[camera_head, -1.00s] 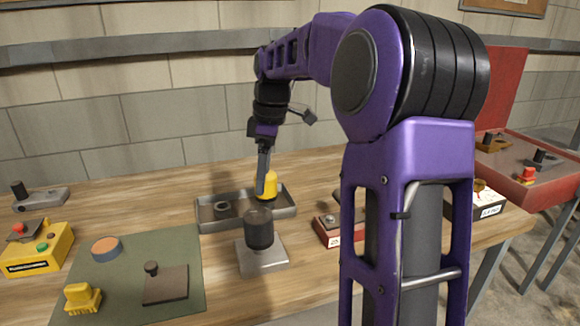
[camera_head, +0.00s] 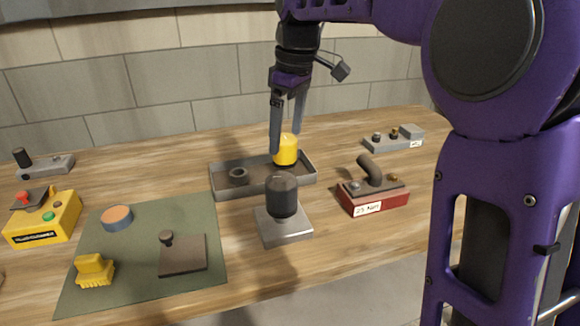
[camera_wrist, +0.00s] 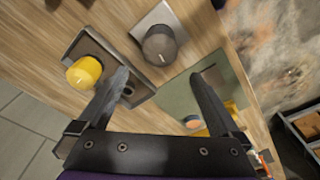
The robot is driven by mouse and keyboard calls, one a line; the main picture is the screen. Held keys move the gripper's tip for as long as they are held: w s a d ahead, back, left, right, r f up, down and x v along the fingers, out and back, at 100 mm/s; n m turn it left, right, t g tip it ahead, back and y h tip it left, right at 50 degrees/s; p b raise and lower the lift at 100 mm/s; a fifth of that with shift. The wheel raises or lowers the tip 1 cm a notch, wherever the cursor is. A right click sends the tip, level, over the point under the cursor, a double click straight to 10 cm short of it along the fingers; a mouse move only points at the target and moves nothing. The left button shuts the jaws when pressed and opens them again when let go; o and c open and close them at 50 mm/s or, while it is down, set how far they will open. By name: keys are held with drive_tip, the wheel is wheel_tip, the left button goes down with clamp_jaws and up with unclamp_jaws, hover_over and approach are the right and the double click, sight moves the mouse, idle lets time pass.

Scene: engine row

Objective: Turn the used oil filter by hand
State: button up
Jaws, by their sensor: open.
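The used oil filter, which I take to be the dark grey cylinder (camera_head: 282,195), stands upright on a square metal base (camera_head: 284,230). It also shows in the wrist view (camera_wrist: 160,46), with a pale line on its top. A yellow cylinder (camera_head: 286,150) stands in a shallow grey tray (camera_head: 222,190) behind it; it is at the left in the wrist view (camera_wrist: 84,72). My gripper (camera_head: 286,140) points down, open and empty.
A dark ring (camera_head: 239,176) lies in the tray. A green mat (camera_head: 135,245) with a brush, a disc and a brown plate is at left, beside a yellow button box (camera_head: 45,218). A red-based block (camera_head: 373,193) stands at right. Bare wood lies between.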

sight(279, 176)
drive_tip(key=f+b, duration=0.1)
drive_tip(key=f, duration=0.4)
drive_tip(key=a+f, duration=0.1)
drive_tip(key=f, duration=0.4)
drive_tip(key=w+f+b, duration=0.1)
drive_tip(key=f, duration=0.4)
drive_tip(key=shift+a+f+b, duration=0.35)
drive_tip(key=shift+f, duration=0.05)
drive_tip(key=c, duration=1.5)
drive_tip(key=shift+r+n+p, duration=0.2)
drive_tip(key=shift+n+p, duration=0.85)
drive_tip(key=shift+n, duration=0.15)
drive_tip(key=o, duration=1.1)
drive_tip(key=shift+f, duration=0.2)
drive_tip(key=c, duration=0.8)
drive_tip(key=shift+r, duration=0.15)
drive_tip(key=shift+r+p, duration=1.75)
drive_tip(key=shift+r, duration=0.45)
